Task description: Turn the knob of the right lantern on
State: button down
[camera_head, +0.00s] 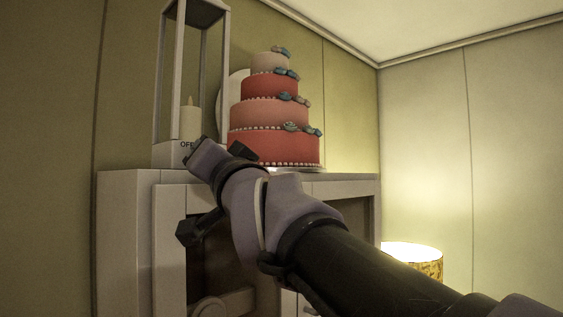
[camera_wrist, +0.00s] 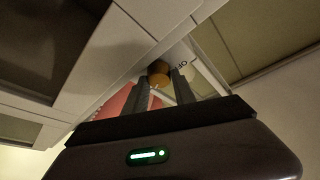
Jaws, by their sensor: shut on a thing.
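A white lantern (camera_head: 163,155) with a tall open frame and a pale candle stands at the left end of the cabinet top. It is the only lantern I see. Its base bears the letters "OFF", partly hidden by my gripper (camera_head: 197,152). In the wrist view a round golden-brown knob (camera_wrist: 158,69) sits on the lantern's face between the fingertips of my gripper (camera_wrist: 159,82). My gripper is shut on the knob. Part of dark lettering shows just right of the knob. The knob is hidden behind my gripper in the head view.
A tiered red and pink cake (camera_head: 273,147) stands close to the right of the lantern. The light cabinet (camera_head: 125,240) is below, with a dark opening in front. A lit patterned lamp (camera_head: 428,264) is at lower right.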

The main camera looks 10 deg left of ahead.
jog(key=shift+r, duration=0.1)
dwell(0.3)
jog(key=c, duration=1)
grip_release()
jog(key=shift+c, duration=0.2)
